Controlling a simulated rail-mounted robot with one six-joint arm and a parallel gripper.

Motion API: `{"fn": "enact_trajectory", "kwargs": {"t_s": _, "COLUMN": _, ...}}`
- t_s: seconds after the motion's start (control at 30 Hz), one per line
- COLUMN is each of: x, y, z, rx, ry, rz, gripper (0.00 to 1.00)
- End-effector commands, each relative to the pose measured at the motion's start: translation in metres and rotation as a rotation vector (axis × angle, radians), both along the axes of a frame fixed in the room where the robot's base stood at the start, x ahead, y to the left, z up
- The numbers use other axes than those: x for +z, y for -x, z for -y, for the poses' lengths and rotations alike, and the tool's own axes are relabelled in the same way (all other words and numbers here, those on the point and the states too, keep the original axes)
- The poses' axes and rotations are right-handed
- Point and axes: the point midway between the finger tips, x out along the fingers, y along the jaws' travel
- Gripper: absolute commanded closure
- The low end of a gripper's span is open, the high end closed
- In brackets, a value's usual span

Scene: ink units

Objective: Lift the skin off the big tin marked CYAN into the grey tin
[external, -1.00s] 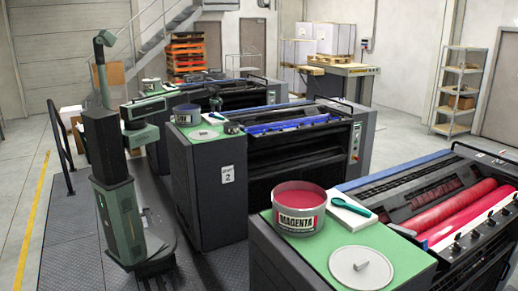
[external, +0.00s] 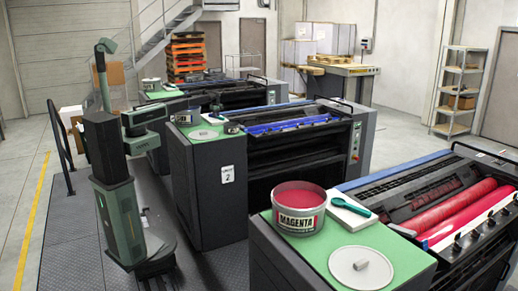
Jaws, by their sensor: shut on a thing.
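A large tin (external: 187,115) stands on the green top of the unit marked 2. Its label is too small to read, so I cannot tell that it is the CYAN one. A small grey tin (external: 231,128) stands to its right on the same top. The ink surface and any skin inside the large tin are hidden at this size.
A pale round lid (external: 204,134) lies in front of the tins. Nearer stand an open MAGENTA tin (external: 298,209), a teal scoop (external: 352,207) on a white pad, and a grey lid (external: 361,266). Blue rollers (external: 300,121) lie right of the grey tin.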

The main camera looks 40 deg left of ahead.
Motion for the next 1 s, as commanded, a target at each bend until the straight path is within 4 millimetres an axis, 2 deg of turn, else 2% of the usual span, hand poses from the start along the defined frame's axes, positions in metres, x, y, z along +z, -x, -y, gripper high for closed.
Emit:
{"fn": "enact_trajectory", "kwargs": {"t_s": 0.27, "x": 0.008, "y": 0.0, "z": 0.0, "rx": 0.0, "ry": 0.0, "rz": 0.0, "gripper": 1.0}}
{"fn": "enact_trajectory", "kwargs": {"t_s": 0.47, "x": 0.037, "y": 0.0, "z": 0.0, "rx": 0.0, "ry": 0.0, "rz": 0.0, "gripper": 1.0}}
{"fn": "enact_trajectory", "kwargs": {"t_s": 0.57, "x": 0.065, "y": 0.0, "z": 0.0, "rx": 0.0, "ry": 0.0, "rz": 0.0, "gripper": 1.0}}
{"fn": "enact_trajectory", "kwargs": {"t_s": 0.8, "x": 0.154, "y": 0.0, "z": 0.0, "rx": 0.0, "ry": 0.0, "rz": 0.0, "gripper": 1.0}}
{"fn": "enact_trajectory", "kwargs": {"t_s": 0.9, "x": 0.181, "y": 0.0, "z": 0.0, "rx": 0.0, "ry": 0.0, "rz": 0.0, "gripper": 1.0}}
{"fn": "enact_trajectory", "kwargs": {"t_s": 1.0, "x": 0.197, "y": 0.0, "z": 0.0, "rx": 0.0, "ry": 0.0, "rz": 0.0, "gripper": 1.0}}
